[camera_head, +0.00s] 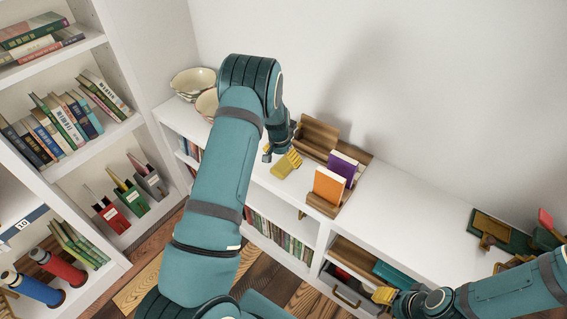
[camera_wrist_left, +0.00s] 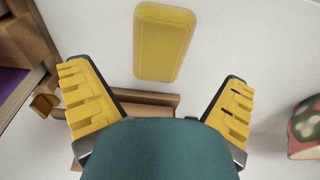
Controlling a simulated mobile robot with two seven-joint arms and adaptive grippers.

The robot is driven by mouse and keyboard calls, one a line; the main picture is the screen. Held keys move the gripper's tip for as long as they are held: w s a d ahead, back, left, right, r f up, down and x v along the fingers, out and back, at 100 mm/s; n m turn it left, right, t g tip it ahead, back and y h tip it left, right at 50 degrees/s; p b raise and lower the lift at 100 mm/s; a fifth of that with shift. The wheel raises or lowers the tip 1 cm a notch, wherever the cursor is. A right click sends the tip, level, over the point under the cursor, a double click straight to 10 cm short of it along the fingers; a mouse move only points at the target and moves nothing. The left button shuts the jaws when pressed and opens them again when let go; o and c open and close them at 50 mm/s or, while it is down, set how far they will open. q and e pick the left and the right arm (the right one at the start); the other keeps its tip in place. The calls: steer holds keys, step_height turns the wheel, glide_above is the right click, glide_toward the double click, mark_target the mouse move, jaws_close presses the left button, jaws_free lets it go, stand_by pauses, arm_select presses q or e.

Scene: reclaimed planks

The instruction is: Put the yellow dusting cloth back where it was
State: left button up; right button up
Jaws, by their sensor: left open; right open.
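The yellow dusting cloth (camera_head: 283,169) lies as a flat folded rectangle on the white shelf top, beside the wooden book stand. It also shows whole in the left wrist view (camera_wrist_left: 163,42), beyond the fingers. My left gripper (camera_head: 279,154) is just over the shelf top, close to the cloth. In the left wrist view my left gripper (camera_wrist_left: 156,78) is open, with nothing between its fingers. My right gripper (camera_head: 387,296) is at the lower right, in front of the low shelf, away from the cloth. Its fingers are partly hidden.
The wooden stand (camera_head: 317,136) holds a purple book (camera_head: 343,167) and an orange book (camera_head: 328,187). Patterned bowls (camera_head: 193,82) stand at the back left. Dark green and wooden items (camera_head: 499,232) lie at the right. The shelf top (camera_head: 410,215) between is clear.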

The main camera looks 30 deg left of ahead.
mark_target(281, 168)
arm_select(q)
step_height(281, 168, up, 7)
steer(key=s, duration=0.1)
steer(key=shift+f+p, duration=0.2)
steer(key=shift+p, duration=0.2)
